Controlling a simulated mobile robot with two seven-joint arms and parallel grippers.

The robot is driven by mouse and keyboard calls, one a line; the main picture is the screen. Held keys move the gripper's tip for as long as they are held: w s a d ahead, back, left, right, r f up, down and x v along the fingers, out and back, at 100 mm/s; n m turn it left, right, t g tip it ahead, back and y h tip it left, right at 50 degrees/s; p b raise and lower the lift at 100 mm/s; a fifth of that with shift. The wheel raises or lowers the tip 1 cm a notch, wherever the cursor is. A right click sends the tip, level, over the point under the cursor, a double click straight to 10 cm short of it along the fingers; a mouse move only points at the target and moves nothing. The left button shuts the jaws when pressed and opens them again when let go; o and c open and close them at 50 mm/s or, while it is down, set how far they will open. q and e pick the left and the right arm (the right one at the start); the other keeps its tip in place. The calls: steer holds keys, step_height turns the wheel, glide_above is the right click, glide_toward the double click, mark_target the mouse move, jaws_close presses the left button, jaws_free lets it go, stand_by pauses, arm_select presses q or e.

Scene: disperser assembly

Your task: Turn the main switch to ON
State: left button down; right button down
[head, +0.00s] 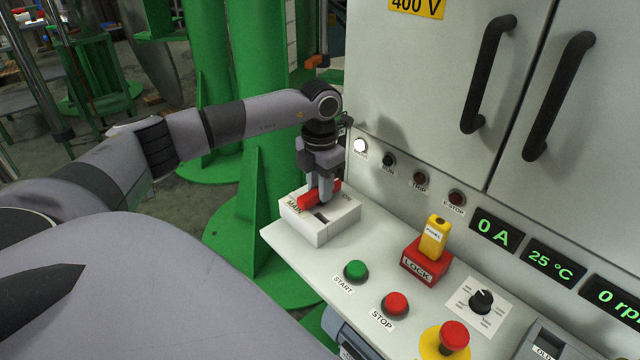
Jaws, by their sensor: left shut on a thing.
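The main switch is a white box (322,232) marked MAIN at the left end of the console, with a red handle (308,201) on its top. My left gripper (324,195) points down over the box and is shut on the red handle. The handle lies tilted, and its middle is partly hidden by the fingers. An ON mark shows at the box's far right edge. My right gripper is not in view.
A cabinet with black handles (488,75) rises behind.

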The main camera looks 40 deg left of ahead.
arm_select(q)
steer(key=c, duration=0.9)
jaws_free()
step_height(320, 180, up, 7)
steer(key=shift+r, duration=0.1)
